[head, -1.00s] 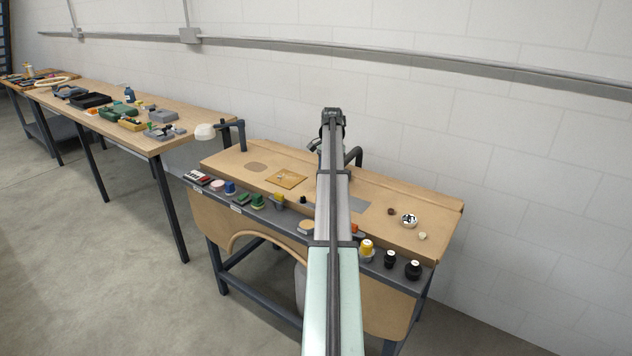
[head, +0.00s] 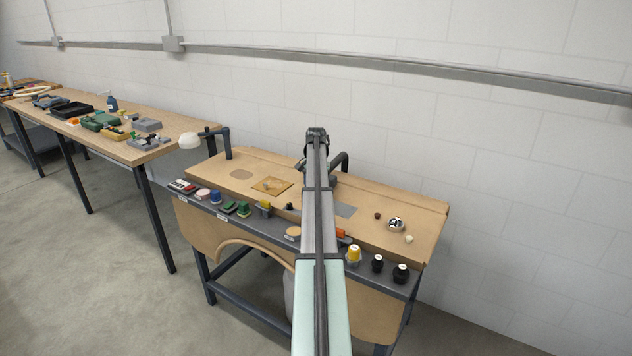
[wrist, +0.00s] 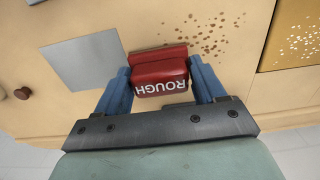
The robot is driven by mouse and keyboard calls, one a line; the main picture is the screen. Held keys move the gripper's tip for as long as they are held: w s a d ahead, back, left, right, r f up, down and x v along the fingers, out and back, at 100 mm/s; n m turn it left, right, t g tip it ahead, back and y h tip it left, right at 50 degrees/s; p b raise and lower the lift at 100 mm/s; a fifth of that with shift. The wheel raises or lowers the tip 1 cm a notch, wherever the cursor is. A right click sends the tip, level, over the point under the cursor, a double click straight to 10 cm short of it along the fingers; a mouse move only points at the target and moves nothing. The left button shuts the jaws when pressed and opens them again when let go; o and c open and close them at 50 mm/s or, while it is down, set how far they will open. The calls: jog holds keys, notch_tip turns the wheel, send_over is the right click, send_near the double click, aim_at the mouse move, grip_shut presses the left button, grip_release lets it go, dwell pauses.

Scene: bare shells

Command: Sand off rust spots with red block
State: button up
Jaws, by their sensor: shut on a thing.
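My gripper (wrist: 160,82) has blue fingers shut on the red block (wrist: 160,70), which carries the word ROUGH in white. In the wrist view, brown rust-like spots (wrist: 212,34) lie scattered on the tan surface just beyond and to the right of the block. I cannot tell whether the block touches the surface. More pale spots show on a golden square plate (wrist: 293,38) at the right edge; this plate also shows in the head view (head: 271,186). In the head view my arm hides the block and the brown spots.
A grey square (wrist: 83,60) and a brown knob (wrist: 22,93) lie left of the block. In the head view, a front shelf (head: 330,255) holds several items, including a yellow-topped one (head: 354,254).

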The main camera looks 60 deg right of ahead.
aim_at(292, 193)
jog(key=shift+f, duration=0.45)
jog(key=shift+w+f, duration=0.75)
jog(key=shift+f, duration=0.05)
jog(key=shift+c, duration=0.3)
jog(key=shift+w, duration=4.5)
jog(key=shift+s+a, duration=0.1)
jog(key=shift+s, duration=5.3)
jog(key=shift+w+a, duration=0.3)
jog(key=shift+w, duration=5.25)
jog(key=shift+s, duration=5.4)
jog(key=shift+r, duration=4.1)
